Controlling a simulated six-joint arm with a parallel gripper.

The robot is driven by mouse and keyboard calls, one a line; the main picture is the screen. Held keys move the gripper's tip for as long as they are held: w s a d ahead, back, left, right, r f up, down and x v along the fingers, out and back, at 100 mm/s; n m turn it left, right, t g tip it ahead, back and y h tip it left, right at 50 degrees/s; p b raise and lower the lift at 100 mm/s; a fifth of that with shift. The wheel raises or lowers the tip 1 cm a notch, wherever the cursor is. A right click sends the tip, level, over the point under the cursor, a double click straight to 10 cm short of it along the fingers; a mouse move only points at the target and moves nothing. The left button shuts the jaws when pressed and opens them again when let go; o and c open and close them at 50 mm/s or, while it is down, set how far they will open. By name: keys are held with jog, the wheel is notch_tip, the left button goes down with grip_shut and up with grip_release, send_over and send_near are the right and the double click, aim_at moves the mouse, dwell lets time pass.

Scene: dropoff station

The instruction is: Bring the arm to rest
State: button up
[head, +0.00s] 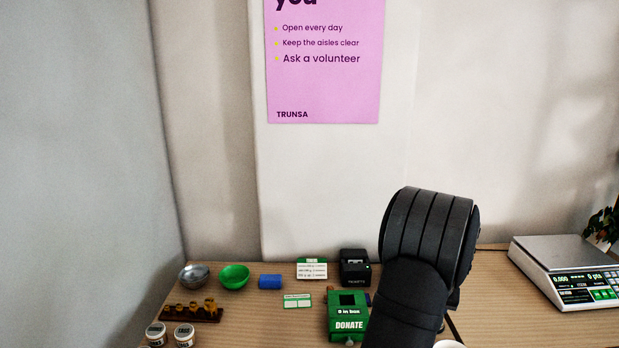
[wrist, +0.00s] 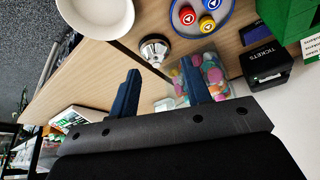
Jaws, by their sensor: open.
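My gripper (wrist: 162,88) shows in the wrist view with its two dark blue fingers spread apart and nothing between them. Beyond the fingers is a clear box of colourful pieces (wrist: 212,70), partly covered by the right finger. In the head view my dark arm rises over the right part of the table and hides what is behind it. The gripper's fingers do not show in the head view.
On the table are a green donation box (head: 343,325), a black ticket machine (head: 355,266), a green bowl (head: 233,277) and a blue roll (head: 270,282). A scale (head: 567,262) stands right. The wrist view shows a white bowl (wrist: 97,14) and a silver bell-like object (wrist: 155,49).

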jog(key=shift+w+a+f, duration=0.7)
jog(key=shift+w, duration=0.25)
jog(key=shift+w+a+f, duration=0.7)
jog(key=shift+w, duration=0.2)
jog(key=o, duration=1.2)
jog(key=shift+o, duration=0.2)
jog(key=shift+w+a+r+n, duration=0.2)
jog(key=shift+a+n, duration=0.2)
jog(key=shift+n, duration=0.2)
jog(key=w+a+r+n+g+h, duration=0.35)
jog(key=a+r+n, duration=0.6)
jog(key=n, duration=1.15)
jog(key=x, duration=0.9)
jog(key=shift+s+a+f+y, duration=0.2)
jog(key=shift+s+f+y, duration=0.2)
jog(key=shift+f, duration=0.2)
jog(key=shift+g, duration=0.25)
